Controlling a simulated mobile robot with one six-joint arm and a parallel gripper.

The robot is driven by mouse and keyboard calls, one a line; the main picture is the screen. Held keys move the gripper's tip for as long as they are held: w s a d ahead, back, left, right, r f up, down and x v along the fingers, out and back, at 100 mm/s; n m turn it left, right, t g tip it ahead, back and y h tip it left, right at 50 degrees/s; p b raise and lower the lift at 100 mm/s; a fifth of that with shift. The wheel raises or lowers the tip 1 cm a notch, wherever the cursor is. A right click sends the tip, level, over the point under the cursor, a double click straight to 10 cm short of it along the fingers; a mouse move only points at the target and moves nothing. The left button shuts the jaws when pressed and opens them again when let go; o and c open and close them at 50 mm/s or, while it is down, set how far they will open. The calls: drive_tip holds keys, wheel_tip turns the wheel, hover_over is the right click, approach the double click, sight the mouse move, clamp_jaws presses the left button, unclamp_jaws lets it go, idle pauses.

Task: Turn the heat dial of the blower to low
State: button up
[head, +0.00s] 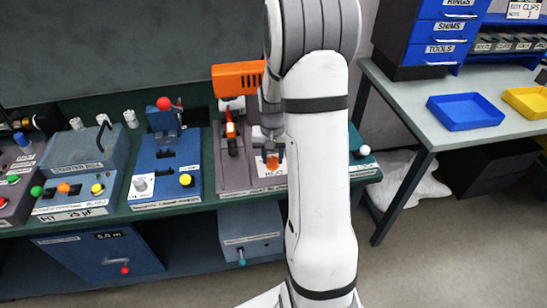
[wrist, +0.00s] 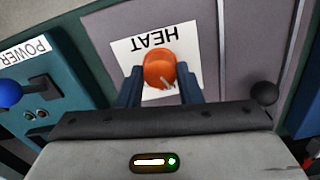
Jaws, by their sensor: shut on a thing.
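The heat dial (wrist: 159,67) is a round orange knob on a white plate marked HEAT (wrist: 125,50), which reads upside down in the wrist view. A pale pointer mark shows on the dial's lower right part there. My gripper (wrist: 160,84) has its two dark fingers on either side of the dial, shut on it. In the head view my gripper (head: 270,148) points down at the blower's panel, and the orange dial (head: 272,163) shows between the fingertips. The orange blower (head: 238,77) stands behind. Low and high marks cannot be read.
A blue knob (wrist: 9,93) by a POWER label (wrist: 25,55) and a black ball (wrist: 264,93) flank the gripper. In the head view, a blue station (head: 165,165) with a red ball lever stands left. My arm hides the bench to the right.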

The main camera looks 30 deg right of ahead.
sight(273, 159)
drive_tip(key=shift+m+b, duration=0.45)
drive_tip(key=shift+m, duration=1.75)
drive_tip(key=o, duration=1)
wheel_tip(273, 159, up, 7)
drive_tip(key=shift+r, duration=0.45)
